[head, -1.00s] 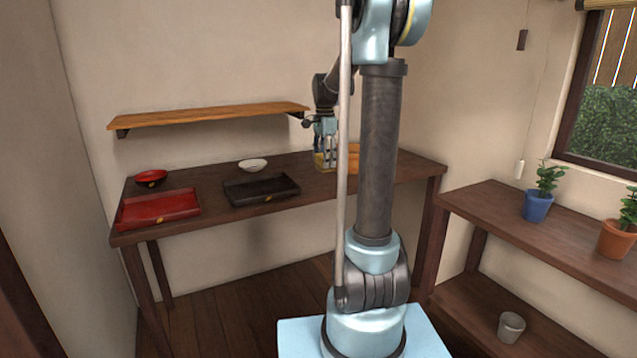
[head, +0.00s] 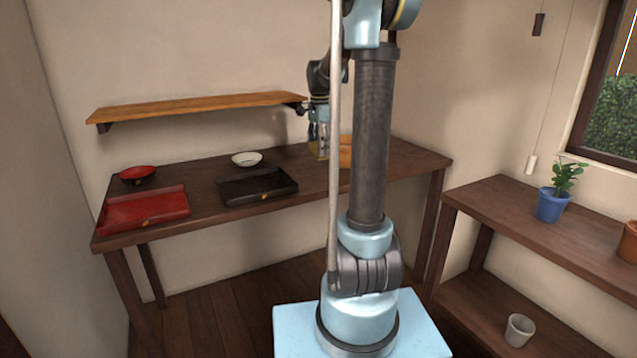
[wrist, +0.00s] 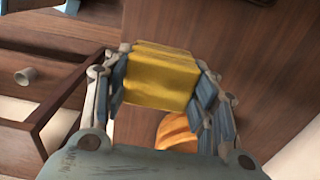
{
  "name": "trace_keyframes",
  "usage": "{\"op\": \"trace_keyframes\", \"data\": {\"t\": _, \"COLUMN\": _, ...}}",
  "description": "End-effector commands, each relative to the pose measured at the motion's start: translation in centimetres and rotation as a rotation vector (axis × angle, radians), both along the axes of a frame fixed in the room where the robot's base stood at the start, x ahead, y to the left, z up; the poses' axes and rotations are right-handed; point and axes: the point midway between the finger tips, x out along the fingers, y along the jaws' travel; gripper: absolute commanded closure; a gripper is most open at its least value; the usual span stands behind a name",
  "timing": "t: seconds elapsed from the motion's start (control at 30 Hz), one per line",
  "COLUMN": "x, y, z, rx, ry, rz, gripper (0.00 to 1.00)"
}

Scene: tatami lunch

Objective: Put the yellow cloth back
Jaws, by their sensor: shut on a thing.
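The yellow cloth (wrist: 160,78) looks like a folded block in the wrist view. My gripper (wrist: 160,85) is shut on it, with a finger on each side. In the head view my gripper (head: 319,135) is at the far right part of the long wooden table (head: 205,172), behind my arm. Only a small yellow patch of the cloth (head: 316,149) shows there. I cannot tell how far the cloth is above the tabletop.
An orange rounded thing (wrist: 176,132) lies close below the cloth. A black tray (head: 257,186), white bowl (head: 247,159), red tray (head: 145,208) and red bowl (head: 138,174) stand left on the table. A wall shelf (head: 200,107) is above. A plant shelf (head: 560,233) stands right.

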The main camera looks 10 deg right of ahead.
Motion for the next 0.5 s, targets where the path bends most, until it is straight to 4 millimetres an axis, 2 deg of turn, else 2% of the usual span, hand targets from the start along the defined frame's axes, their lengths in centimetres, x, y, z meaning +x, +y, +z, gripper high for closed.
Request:
{"op": "trace_keyframes", "data": {"t": 0.3, "x": 0.0, "y": 0.0, "z": -4.6, "rx": 0.0, "ry": 0.0, "rz": 0.0, "gripper": 0.7}}
{"op": "trace_keyframes", "data": {"t": 0.5, "x": 0.0, "y": 0.0, "z": -5.9, "rx": 0.0, "ry": 0.0, "rz": 0.0, "gripper": 0.7}}
